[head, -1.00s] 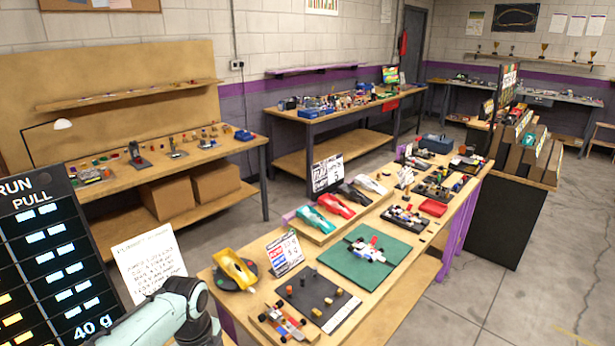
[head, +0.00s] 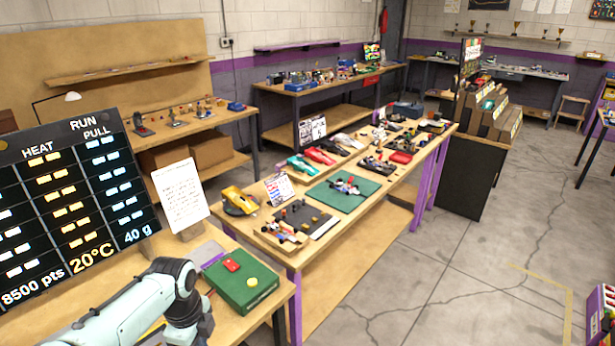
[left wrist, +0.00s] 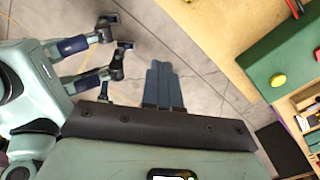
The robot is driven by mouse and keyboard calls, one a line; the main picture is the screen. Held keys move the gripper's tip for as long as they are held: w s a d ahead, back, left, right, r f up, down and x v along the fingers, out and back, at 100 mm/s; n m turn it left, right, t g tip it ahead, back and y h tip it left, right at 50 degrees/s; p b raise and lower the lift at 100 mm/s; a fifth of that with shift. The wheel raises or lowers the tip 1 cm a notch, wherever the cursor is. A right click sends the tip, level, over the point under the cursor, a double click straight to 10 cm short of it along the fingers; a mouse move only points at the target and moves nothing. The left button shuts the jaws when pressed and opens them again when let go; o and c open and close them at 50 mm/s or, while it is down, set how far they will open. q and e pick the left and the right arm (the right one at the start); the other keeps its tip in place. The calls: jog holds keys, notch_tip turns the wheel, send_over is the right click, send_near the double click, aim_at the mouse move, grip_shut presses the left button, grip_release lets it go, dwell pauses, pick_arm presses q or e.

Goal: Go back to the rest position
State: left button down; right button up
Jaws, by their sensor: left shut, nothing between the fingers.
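My left arm comes in at the lower left of the head view, over the near wooden table (head: 130,262). Its fingers do not show there. In the left wrist view my left gripper (left wrist: 161,72) has its two blue-grey fingers together with nothing between them. They show against the bare concrete floor, left of a wooden table edge (left wrist: 200,22).
A green box (head: 242,288) with red and yellow buttons sits near my left arm. Behind it stand a dark score board (head: 75,205) and a white note (head: 180,195). A long bench (head: 335,235) holds model cars.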

pick_arm(q)
jog(key=s+d+f+n+h, duration=0.1)
jog(key=f+n, duration=0.2)
jog(key=f, duration=0.5)
jog(key=s+d+f+n+g+p, duration=0.1)
jog(key=s+d+f+n, duration=0.15)
jog(key=f, duration=0.55)
jog(key=s+d+f+n+h, duration=0.1)
jog(key=f+n, duration=0.2)
jog(key=f, duration=0.5)
jog(key=s+d+f+n, duration=0.2)
jog(key=s+f+n, duration=0.4)
jog(key=s, duration=0.4)
jog(key=s+d+f+n+h+p, duration=0.1)
jog(key=s+d+f+n, duration=0.2)
jog(key=s+f+n, duration=0.3)
jog(key=s+n, duration=0.3)
jog(key=s, duration=0.2)
jog(key=shift+d+f+h, duration=0.3)
jog(key=shift+d+f, duration=0.05)
pick_arm(e)
jog(key=w+r, duration=0.2)
jog(key=shift+r, duration=0.35)
pick_arm(q)
jog(key=shift+w, duration=0.1)
